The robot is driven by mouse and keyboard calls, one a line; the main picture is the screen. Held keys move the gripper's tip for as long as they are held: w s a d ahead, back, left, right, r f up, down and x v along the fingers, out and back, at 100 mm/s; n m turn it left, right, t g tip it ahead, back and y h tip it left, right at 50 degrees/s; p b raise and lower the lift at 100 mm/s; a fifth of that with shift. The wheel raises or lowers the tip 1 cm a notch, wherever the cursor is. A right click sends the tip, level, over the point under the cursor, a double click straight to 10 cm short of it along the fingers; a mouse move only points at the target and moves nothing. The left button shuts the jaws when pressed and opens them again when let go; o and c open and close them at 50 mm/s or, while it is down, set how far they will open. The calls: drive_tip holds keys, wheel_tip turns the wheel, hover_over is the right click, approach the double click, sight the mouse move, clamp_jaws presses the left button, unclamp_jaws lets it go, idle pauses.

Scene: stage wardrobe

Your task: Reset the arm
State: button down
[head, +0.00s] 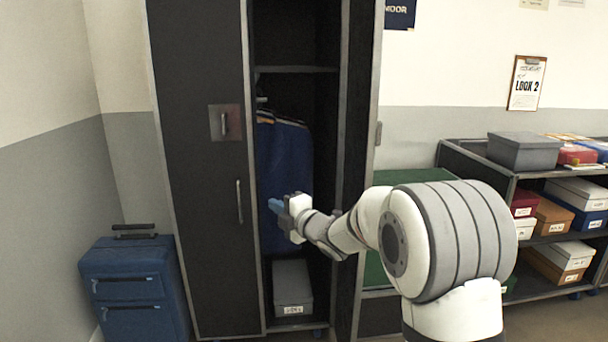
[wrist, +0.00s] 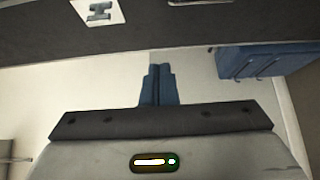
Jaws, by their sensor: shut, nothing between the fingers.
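My arm reaches forward from the lower right of the head view. My gripper (head: 275,206) has blue fingers and is in front of the wardrobe's open right half. In the wrist view my gripper (wrist: 158,84) shows its two blue fingers pressed together, with nothing between them. The tall dark wardrobe (head: 198,180) has its left door closed and its right side open. A blue garment (head: 283,150) hangs inside, behind my gripper. A grey box (head: 292,280) with a white label stands on the wardrobe floor.
A blue suitcase (head: 135,290) stands left of the wardrobe and shows in the wrist view (wrist: 255,62). A dark shelf unit (head: 470,155) with several boxes stands at the right. A clipboard (head: 526,83) hangs on the wall. A green-fronted cabinet (head: 412,176) is behind my arm.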

drive_tip(key=s+d+r+m+g+h+p, duration=0.1)
drive_tip(key=s+d+r+m+h+p, duration=0.5)
drive_tip(key=d, duration=0.3)
drive_tip(key=s+d+r+m+h+p, duration=0.4)
drive_tip(key=s+d+m+h+p, duration=0.15)
drive_tip(key=d+m, duration=0.3)
drive_tip(key=s+d+r+m+g+p, duration=0.1)
drive_tip(key=s+m+g+p, duration=0.4)
drive_tip(key=s, duration=0.9)
drive_tip(key=s+d+m+g+p, duration=0.3)
drive_tip(key=s+m+p, duration=0.3)
drive_tip(key=s, duration=0.8)
drive_tip(key=shift+d+r+m+g, duration=0.15)
drive_tip(key=shift+r+m+g, duration=0.3)
drive_tip(key=shift+g, duration=0.45)
